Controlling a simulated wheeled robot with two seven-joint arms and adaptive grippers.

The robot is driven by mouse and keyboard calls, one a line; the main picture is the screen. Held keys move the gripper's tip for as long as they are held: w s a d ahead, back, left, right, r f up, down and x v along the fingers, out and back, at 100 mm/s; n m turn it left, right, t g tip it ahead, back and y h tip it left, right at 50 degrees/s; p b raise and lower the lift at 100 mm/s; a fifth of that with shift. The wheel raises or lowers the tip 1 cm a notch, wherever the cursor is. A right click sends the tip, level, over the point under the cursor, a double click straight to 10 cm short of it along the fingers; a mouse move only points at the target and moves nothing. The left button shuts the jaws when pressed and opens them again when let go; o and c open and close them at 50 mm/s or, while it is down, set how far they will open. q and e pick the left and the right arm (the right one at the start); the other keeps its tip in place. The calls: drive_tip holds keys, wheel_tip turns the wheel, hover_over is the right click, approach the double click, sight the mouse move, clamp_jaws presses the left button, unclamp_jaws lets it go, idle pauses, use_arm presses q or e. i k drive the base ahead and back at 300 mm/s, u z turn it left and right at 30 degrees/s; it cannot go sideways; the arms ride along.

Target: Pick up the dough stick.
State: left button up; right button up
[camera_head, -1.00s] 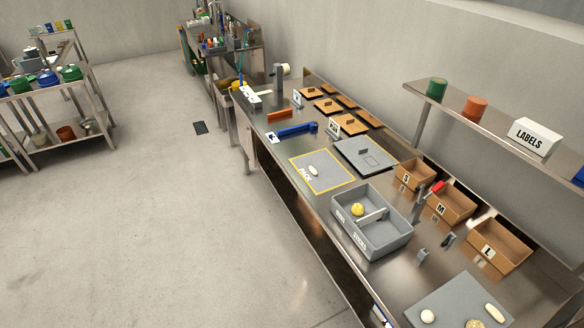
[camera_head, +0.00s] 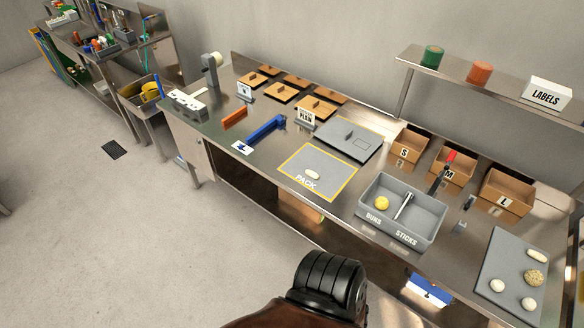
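A pale, elongated dough piece (camera_head: 537,255) lies at the back of the grey board (camera_head: 508,262) at the right, with two pale round pieces and a speckled round one. Another small elongated dough piece (camera_head: 313,175) lies on the yellow-edged PACK mat (camera_head: 330,158). A grey divided bin (camera_head: 440,212) is labelled BUNS and STICKS. A yellow ball (camera_head: 382,203) sits in its BUNS side, and its STICKS side looks empty. Neither of my grippers is in view; only a dark ridged arm part shows at the bottom.
Cardboard boxes S (camera_head: 405,154), M (camera_head: 458,177) and L (camera_head: 500,202) stand along the back, with a red-topped tool near M. A shelf (camera_head: 480,90) hangs above them. A blue tool (camera_head: 265,130) and a grey plate (camera_head: 345,143) lie left.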

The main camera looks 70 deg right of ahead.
sight(313, 175)
drive_tip(key=z, duration=0.45)
drive_tip(key=i, duration=0.9)
drive_tip(key=z, duration=1.55)
drive_tip(key=i, duration=0.6)
drive_tip(key=z, duration=0.55)
